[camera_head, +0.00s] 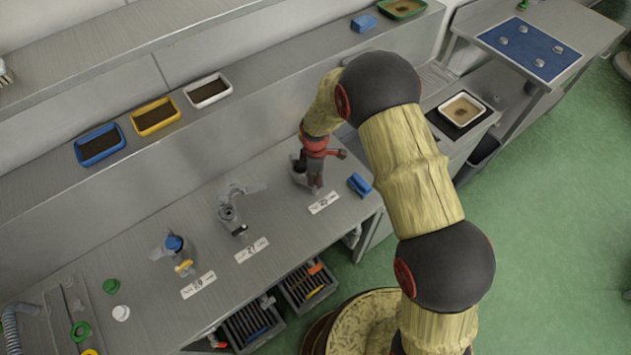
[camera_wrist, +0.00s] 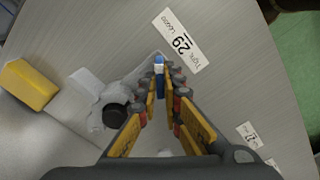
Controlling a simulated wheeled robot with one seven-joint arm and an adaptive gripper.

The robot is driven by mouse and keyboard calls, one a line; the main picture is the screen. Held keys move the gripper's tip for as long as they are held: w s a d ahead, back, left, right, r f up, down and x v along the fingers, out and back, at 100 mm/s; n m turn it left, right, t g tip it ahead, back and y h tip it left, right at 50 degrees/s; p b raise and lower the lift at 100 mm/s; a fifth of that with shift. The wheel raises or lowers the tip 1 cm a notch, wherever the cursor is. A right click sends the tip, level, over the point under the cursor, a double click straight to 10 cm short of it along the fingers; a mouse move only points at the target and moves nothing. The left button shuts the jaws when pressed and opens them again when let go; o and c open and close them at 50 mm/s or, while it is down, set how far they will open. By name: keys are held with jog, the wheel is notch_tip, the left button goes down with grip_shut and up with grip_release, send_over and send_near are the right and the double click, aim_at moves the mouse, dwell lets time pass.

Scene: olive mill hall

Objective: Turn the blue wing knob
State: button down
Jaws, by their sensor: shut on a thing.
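The blue wing knob (camera_wrist: 159,66) shows as a narrow upright blue piece between my fingertips in the wrist view. My gripper (camera_wrist: 161,88) is shut on it, with the yellow-padded fingers on either side. Part of the knob is hidden by the fingers. A grey fitting (camera_wrist: 95,122) with a black round cap (camera_wrist: 115,115) lies beside and partly below the left finger. In the head view my gripper (camera_head: 314,184) points down over the rightmost fitting on the steel counter (camera_head: 270,205), by a white label (camera_head: 324,202). The knob is hidden there.
A label reading 29 (camera_wrist: 181,41) and a yellow block (camera_wrist: 28,85) lie near the gripper. A blue block (camera_head: 359,185) lies at the counter's right end. Two more fittings (camera_head: 232,210) (camera_head: 174,247) stand to the left. Open crates (camera_head: 307,287) sit below the front edge.

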jog(key=m+b, duration=0.1)
jog(key=m, duration=0.2)
jog(key=shift+w+m, duration=0.1)
jog(key=shift+m, duration=0.3)
jog(key=m+b, duration=0.1)
jog(key=m, duration=0.2)
jog(key=shift+m, duration=0.3)
jog(key=m+b, duration=0.1)
jog(key=m, duration=0.2)
jog(key=shift+m, duration=0.4)
jog(key=m, duration=0.3)
jog(key=shift+m+b, duration=0.3)
jog(key=shift+b, duration=0.1)
jog(key=m, duration=0.3)
jog(key=shift+m+b, duration=0.3)
jog(key=m, duration=0.3)
jog(key=shift+m, duration=0.3)
jog(key=m+b, duration=0.1)
jog(key=m, duration=0.5)
jog(key=shift+r, duration=0.1)
jog(key=shift+m, duration=0.3)
